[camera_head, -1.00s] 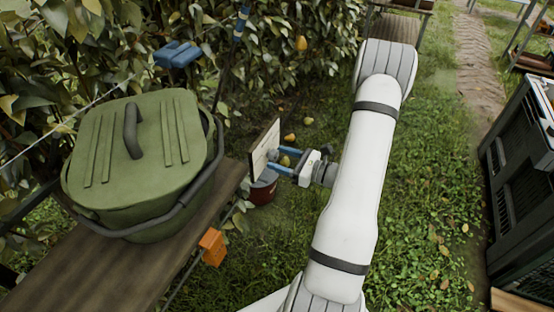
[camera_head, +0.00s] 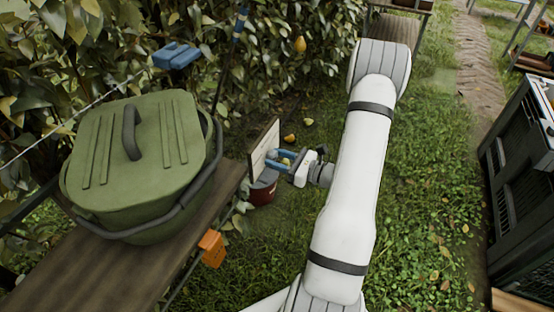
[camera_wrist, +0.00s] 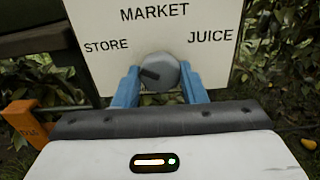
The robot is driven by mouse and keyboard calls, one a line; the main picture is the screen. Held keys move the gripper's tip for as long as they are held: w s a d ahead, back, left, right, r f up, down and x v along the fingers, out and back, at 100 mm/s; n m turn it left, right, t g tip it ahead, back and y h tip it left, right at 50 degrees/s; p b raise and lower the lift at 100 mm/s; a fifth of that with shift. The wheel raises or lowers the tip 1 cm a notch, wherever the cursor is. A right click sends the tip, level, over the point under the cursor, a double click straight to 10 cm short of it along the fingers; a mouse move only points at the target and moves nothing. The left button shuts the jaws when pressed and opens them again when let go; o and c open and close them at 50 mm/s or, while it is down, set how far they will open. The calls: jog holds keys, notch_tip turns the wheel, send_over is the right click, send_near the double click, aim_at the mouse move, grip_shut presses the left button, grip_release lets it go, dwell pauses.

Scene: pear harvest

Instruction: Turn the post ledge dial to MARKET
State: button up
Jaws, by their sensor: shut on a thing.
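The dial panel (camera_wrist: 115,52) is a pale board with MARKET at the top, STORE at left and JUICE at right. It also shows edge-on in the head view (camera_head: 264,150). The round grey dial (camera_wrist: 161,68) sits in its middle, with a dark pointer mark slanting to the left, towards the STORE side. My gripper (camera_wrist: 160,84) has its two blue fingers on either side of the dial, shut on it. In the head view my gripper (camera_head: 279,158) reaches the panel from the right.
A green lidded bin (camera_head: 140,165) stands on a wooden ledge (camera_head: 110,275) left of the panel. A red bucket (camera_head: 262,189) is below the panel. A dark crate (camera_head: 525,180) stands at right; grass between is open.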

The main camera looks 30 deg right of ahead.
jog(key=shift+s+a+p, duration=0.1)
jog(key=shift+p, duration=0.25)
jog(key=shift+r+m+p, duration=0.1)
jog(key=shift+m+p, duration=0.5)
jog(key=shift+m, duration=0.1)
jog(key=m+p, duration=0.6)
jog(key=m, duration=0.2)
jog(key=shift+s+p, duration=0.1)
jog(key=shift+p, duration=0.3)
jog(key=shift+m+p, duration=0.55)
jog(key=shift+m, duration=0.55)
jog(key=o, duration=1)
jog(key=shift+c, duration=0.2)
